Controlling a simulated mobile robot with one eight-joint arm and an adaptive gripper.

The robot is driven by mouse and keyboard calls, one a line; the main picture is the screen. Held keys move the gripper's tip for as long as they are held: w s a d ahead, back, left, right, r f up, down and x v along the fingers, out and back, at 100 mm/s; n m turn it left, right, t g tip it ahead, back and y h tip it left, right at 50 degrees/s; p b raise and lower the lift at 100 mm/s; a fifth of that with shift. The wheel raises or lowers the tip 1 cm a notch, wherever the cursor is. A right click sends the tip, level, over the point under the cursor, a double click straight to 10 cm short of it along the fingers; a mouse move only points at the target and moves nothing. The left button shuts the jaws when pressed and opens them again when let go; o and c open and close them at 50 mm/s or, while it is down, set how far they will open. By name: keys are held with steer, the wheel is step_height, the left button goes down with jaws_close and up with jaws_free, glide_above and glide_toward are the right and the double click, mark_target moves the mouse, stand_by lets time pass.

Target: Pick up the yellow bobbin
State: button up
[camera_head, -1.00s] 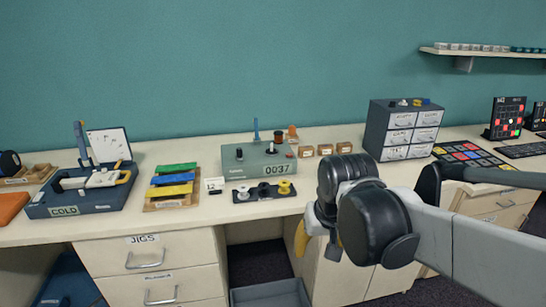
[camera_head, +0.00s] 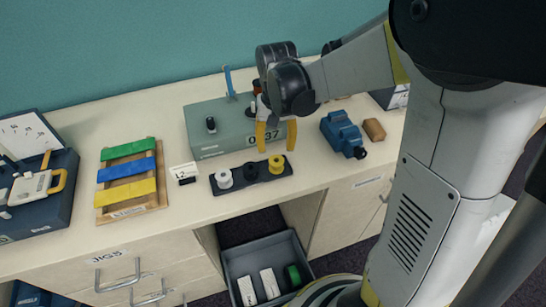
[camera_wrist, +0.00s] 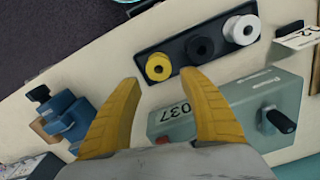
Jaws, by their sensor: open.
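The yellow bobbin (camera_head: 276,164) sits at the right end of a black holder (camera_head: 264,176) near the bench's front edge. In the wrist view the yellow bobbin (camera_wrist: 158,67) lies just beyond and between my two yellow fingertips. My gripper (camera_head: 276,147) is open and empty, its fingers pointing down above the bench by the holder. It also shows in the wrist view (camera_wrist: 158,79). A black bobbin (camera_head: 250,171) fills the middle place and a white bobbin (camera_head: 224,178) the left place.
A grey-green box (camera_head: 205,143) marked 0037 stands right behind the holder, partly hidden by my gripper. A blue vice-like tool (camera_head: 341,132) is to the right. A small card (camera_head: 183,171) stands to the left. A grey bin (camera_head: 240,262) is below the bench.

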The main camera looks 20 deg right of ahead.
mark_target(276, 161)
step_height(276, 161, down, 7)
steer(key=b, duration=0.3)
steer(key=shift+d+f, duration=0.1)
steer(key=shift+f, duration=0.1)
steer(key=shift+r, duration=0.1)
steer(key=shift+c, duration=0.5)
steer(key=c, duration=0.6)
